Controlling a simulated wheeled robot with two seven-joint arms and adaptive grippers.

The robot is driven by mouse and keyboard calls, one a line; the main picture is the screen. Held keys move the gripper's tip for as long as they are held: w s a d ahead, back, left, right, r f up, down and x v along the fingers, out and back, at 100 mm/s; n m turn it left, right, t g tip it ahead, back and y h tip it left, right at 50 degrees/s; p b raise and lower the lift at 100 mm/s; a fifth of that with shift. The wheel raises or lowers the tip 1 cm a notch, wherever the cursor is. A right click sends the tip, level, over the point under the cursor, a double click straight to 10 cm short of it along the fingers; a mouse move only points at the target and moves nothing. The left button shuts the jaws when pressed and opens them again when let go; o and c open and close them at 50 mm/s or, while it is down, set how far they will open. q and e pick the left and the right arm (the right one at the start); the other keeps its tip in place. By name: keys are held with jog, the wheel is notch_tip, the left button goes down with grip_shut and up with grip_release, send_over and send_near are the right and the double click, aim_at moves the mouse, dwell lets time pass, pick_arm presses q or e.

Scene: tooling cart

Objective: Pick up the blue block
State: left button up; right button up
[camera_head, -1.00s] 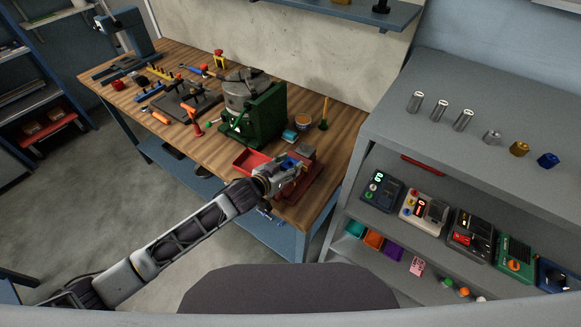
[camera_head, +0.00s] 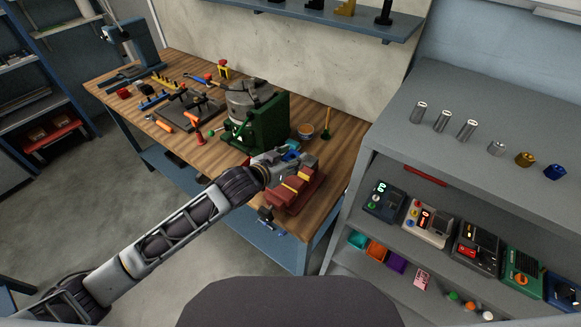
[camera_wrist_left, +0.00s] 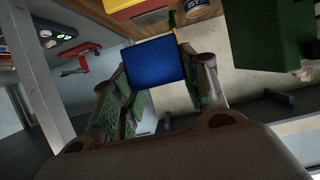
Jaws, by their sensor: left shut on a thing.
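The blue block (camera_wrist_left: 153,63) fills the space between the two fingers of my left gripper (camera_wrist_left: 156,72) in the left wrist view, with the green-padded fingers on either side of it. In the head view, my left gripper (camera_head: 286,157) is over the right part of the wooden bench, just behind the dark red vise. A small bit of blue (camera_head: 291,155) shows at its fingertips; the rest of the block is hidden by the gripper. My right gripper is not in view.
The dark red vise (camera_head: 297,190) with yellow strips stands at the bench's front right. A green machine (camera_head: 262,122) stands left of my gripper, and a round can (camera_head: 305,131) stands behind it. A grey shelf unit (camera_head: 460,140) is at the right.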

pick_arm(q)
jog(key=shift+r, duration=1)
